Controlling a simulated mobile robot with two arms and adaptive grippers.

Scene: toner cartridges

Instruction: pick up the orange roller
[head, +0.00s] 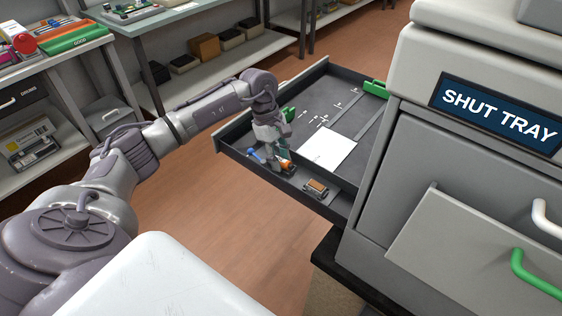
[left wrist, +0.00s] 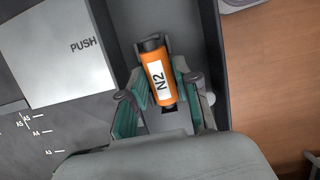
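The orange roller (left wrist: 158,80), labelled N2, lies in a narrow dark compartment of the pulled-out tray (head: 232,136). In the left wrist view my left gripper (left wrist: 160,88) is open, its teal-padded fingers on either side of the roller's lower part. A gap shows between the fingers and the roller. In the head view my left gripper (head: 279,158) reaches down into the tray and partly hides the roller (head: 288,165). A dark bracket (left wrist: 150,42) is at the roller's upper end. My right gripper is not in view.
A white plate marked PUSH (left wrist: 72,52) lies beside the compartment. A brown-and-grey block (head: 316,188) sits in the tray nearer the machine. A blue-ended piece (head: 252,153) is left of my gripper. The SHUT TRAY machine (head: 440,150) stands right, with an open grey flap (head: 470,250).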

